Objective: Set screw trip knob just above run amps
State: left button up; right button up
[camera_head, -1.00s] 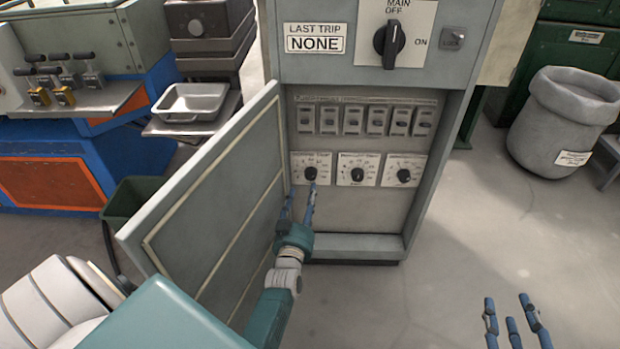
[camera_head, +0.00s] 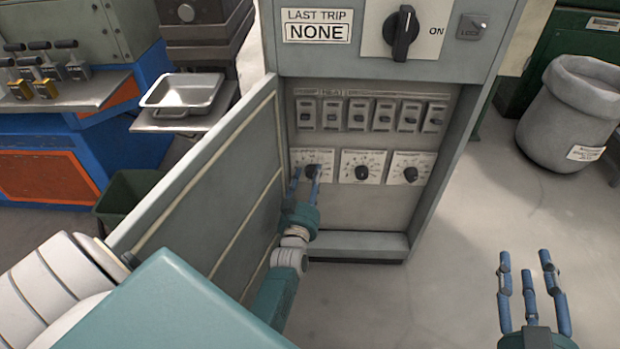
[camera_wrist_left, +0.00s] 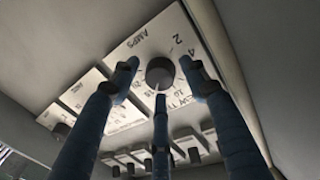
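Inside the open grey cabinet, the leftmost of 3 dial knobs (camera_head: 312,171) is black and round on a white plate. In the left wrist view this knob (camera_wrist_left: 159,72) sits on a dial plate with upside-down lettering, partly readable as "...EW TR..." and "AMPS", with numbers such as 2 and 4. A white pointer mark shows at the knob's lower edge. My left gripper (camera_head: 306,178) is open, its fingers around the knob with gaps visible. I cannot tell if any finger touches it. My right gripper (camera_head: 525,265) is open and empty over the floor. No run-amps value is legible.
Two similar knobs, the middle (camera_head: 361,173) and right (camera_head: 410,174), sit beside it. A row of switches (camera_head: 382,116) is above. The open cabinet door (camera_head: 215,190) stands close left of my left arm. A main switch (camera_head: 402,33) is higher up.

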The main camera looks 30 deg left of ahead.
pick_arm(q)
jog(key=c, duration=0.8)
jog(key=shift+c, duration=0.2)
jog(key=shift+n, duration=0.8)
jog(key=shift+f+n, duration=0.15)
jog(key=shift+n, duration=1.05)
pick_arm(e)
jog(key=shift+s+d+f+g, duration=0.15)
jog(key=shift+f+g, duration=0.15)
jog(key=shift+f, duration=0.3)
jog(key=shift+s+d+f+g, duration=0.1)
jog(key=shift+f+g, duration=0.2)
jog(key=shift+f, duration=0.25)
pick_arm(q)
jog(key=o, duration=1.2)
jog(key=shift+c, duration=0.2)
jog(key=shift+m, duration=0.3)
pick_arm(e)
jog(key=shift+a, duration=0.1)
